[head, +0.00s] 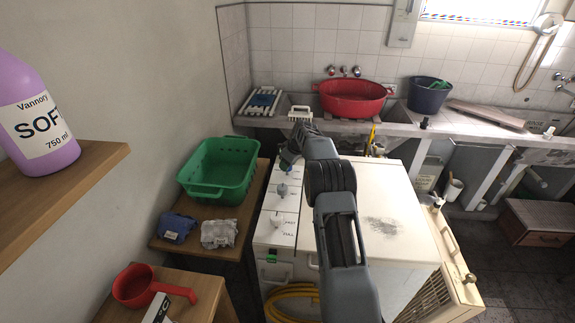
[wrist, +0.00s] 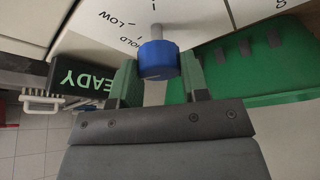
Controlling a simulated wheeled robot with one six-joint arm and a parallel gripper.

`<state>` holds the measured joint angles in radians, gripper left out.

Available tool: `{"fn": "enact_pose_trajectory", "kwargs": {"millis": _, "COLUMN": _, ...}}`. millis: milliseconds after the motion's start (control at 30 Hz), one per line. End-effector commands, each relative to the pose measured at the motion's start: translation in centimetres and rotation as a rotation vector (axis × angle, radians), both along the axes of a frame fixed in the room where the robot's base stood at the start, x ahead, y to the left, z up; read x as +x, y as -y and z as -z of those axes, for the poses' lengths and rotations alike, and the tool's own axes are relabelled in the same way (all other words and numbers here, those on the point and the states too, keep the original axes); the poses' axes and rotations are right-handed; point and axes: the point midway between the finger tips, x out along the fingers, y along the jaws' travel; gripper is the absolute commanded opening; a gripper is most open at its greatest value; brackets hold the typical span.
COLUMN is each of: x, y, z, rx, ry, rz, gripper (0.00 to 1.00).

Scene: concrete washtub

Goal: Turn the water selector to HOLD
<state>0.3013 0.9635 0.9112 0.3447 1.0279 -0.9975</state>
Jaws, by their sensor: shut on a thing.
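The water selector is a blue knob (wrist: 158,62) on the white control panel (wrist: 100,28) of the washing machine. In the wrist view it sits between the two green fingers of my gripper (wrist: 159,72), which is shut on it. The printed words LOW and HOLD show to the left of the knob, and HOLD is partly cut off. I cannot tell which mark the knob points at. In the head view my gripper (head: 289,160) is at the far part of the machine's panel, and my arm hides much of the knob.
A grey knob (head: 282,190) and a white knob (head: 277,221) stand nearer on the panel. A green basket (head: 219,168) is close on the left. The white machine lid (head: 392,225) lies right of my arm. A red tub (head: 352,99) stands on the sink behind.

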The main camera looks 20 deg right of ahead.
Motion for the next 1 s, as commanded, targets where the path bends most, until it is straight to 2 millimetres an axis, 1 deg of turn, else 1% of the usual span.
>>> {"fn": "enact_pose_trajectory", "kwargs": {"millis": 200, "x": 0.03, "y": 0.10, "z": -0.06, "rx": 0.000, "ry": -0.001, "rz": -0.155, "gripper": 0.18}}
{"fn": "enact_pose_trajectory", "kwargs": {"millis": 400, "x": 0.06, "y": 0.13, "z": -0.10, "rx": -0.001, "ry": -0.001, "rz": -0.253, "gripper": 0.18}}
{"fn": "enact_pose_trajectory", "kwargs": {"millis": 633, "x": 0.07, "y": 0.12, "z": -0.07, "rx": 0.000, "ry": 0.000, "rz": -0.314, "gripper": 0.18}}
{"fn": "enact_pose_trajectory", "kwargs": {"millis": 1000, "x": 0.08, "y": 0.12, "z": -0.04, "rx": -0.002, "ry": 0.001, "rz": -0.331, "gripper": 0.18}}
